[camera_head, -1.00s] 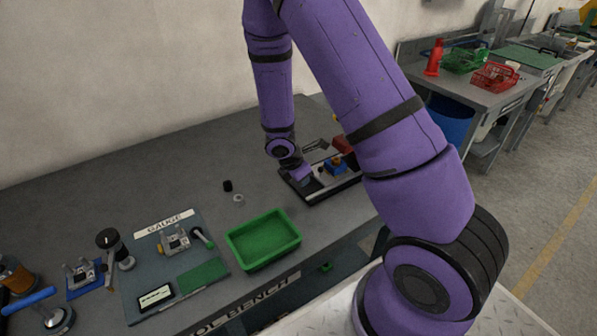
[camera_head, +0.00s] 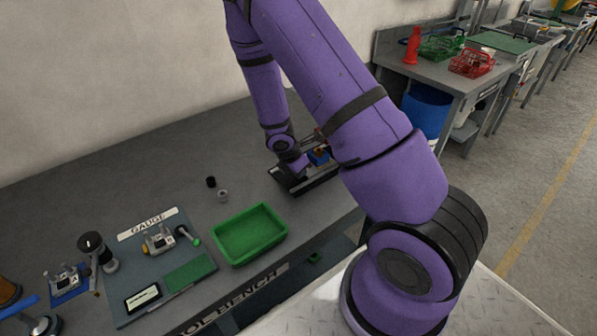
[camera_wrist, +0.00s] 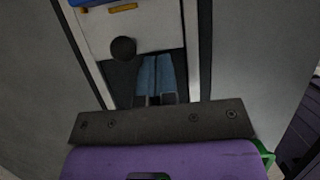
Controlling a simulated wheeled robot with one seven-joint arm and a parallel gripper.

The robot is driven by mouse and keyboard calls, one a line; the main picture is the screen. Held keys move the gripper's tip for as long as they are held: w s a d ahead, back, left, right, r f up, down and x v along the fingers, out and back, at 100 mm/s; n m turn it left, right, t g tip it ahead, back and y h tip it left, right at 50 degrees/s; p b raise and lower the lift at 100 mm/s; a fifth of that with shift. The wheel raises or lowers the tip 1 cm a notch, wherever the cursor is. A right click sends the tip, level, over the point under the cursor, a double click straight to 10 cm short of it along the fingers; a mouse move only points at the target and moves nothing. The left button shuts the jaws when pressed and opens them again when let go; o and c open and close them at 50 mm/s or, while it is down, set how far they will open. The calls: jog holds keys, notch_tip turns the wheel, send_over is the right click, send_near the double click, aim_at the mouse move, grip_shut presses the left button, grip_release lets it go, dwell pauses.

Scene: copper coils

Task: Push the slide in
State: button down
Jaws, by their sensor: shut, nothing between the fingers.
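The slide is a pale plate (camera_wrist: 155,28) with a round dark knob (camera_wrist: 123,48), lying between two light rails in the wrist view. A blue part (camera_wrist: 88,3) with a yellow piece shows at its top edge. My gripper (camera_wrist: 157,58) is shut and empty. Its fingers point at the near edge of the plate, close to it and right of the knob; I cannot tell whether they touch. In the head view the slide's dark fixture (camera_head: 297,187) sits at the bench's right end, with a blue block (camera_head: 318,157) on it. My arm hides much of it.
A green bin (camera_head: 250,235) stands left of the fixture, with a small black cylinder (camera_head: 211,182) and a grey ring piece (camera_head: 223,196) behind it. The gauge board (camera_head: 150,255) lies farther left. The back of the bench is clear.

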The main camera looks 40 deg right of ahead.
aim_at(312, 169)
jog(key=d, duration=0.4)
jog(key=shift+w+d, duration=0.1)
jog(key=shift+d, duration=0.05)
jog(key=shift+a, duration=0.55)
jog(key=a, duration=0.3)
jog(key=v, duration=1)
jog(key=shift+r, duration=0.1)
